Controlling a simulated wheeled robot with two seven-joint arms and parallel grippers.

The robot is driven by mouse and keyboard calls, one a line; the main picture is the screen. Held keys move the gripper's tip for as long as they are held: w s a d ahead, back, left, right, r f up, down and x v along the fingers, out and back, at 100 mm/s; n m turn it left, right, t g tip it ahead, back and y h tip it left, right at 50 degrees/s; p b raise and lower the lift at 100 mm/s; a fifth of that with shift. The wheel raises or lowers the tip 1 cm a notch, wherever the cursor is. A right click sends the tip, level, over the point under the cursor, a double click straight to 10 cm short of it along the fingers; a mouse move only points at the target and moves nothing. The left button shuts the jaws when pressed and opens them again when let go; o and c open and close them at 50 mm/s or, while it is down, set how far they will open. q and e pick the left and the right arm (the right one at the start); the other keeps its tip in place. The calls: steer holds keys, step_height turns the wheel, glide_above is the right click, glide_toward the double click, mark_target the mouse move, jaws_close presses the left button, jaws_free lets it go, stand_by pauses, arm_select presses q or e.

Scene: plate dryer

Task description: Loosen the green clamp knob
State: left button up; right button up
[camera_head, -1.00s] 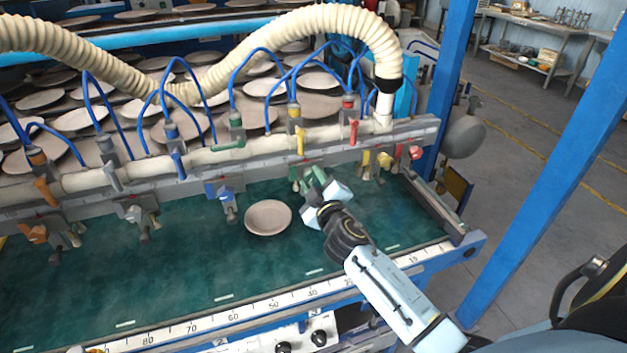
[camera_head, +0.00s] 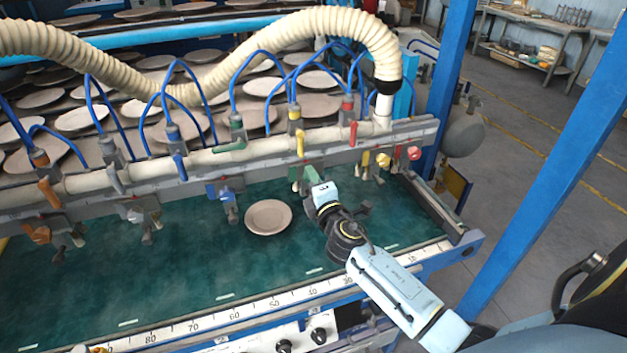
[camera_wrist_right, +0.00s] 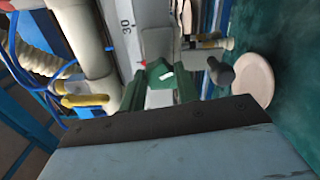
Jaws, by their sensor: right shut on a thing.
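The green clamp knob (camera_head: 312,173) hangs under the grey rail, right of the middle in the head view. My right gripper (camera_head: 317,180) reaches it from the front and hides part of it. In the right wrist view the green knob (camera_wrist_right: 159,73) lies between the two dark green fingers of the right gripper (camera_wrist_right: 159,89). The gripper is shut on the knob. My left gripper is not in view.
A blue clamp (camera_head: 225,193) hangs to the left; yellow (camera_head: 383,160) and red (camera_head: 415,153) clamps hang to the right. A round plate (camera_head: 269,217) lies on the green bed (camera_head: 190,250). Blue hoses (camera_head: 235,85) arch above the rail. The bed's front is clear.

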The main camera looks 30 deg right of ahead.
steer(key=shift+n, duration=0.6)
steer(key=o, duration=1)
steer(key=shift+c, duration=0.2)
steer(key=shift+s, duration=0.1)
steer(key=b+v, duration=0.1)
steer(key=v, duration=1.2)
steer(key=shift+s, duration=0.15)
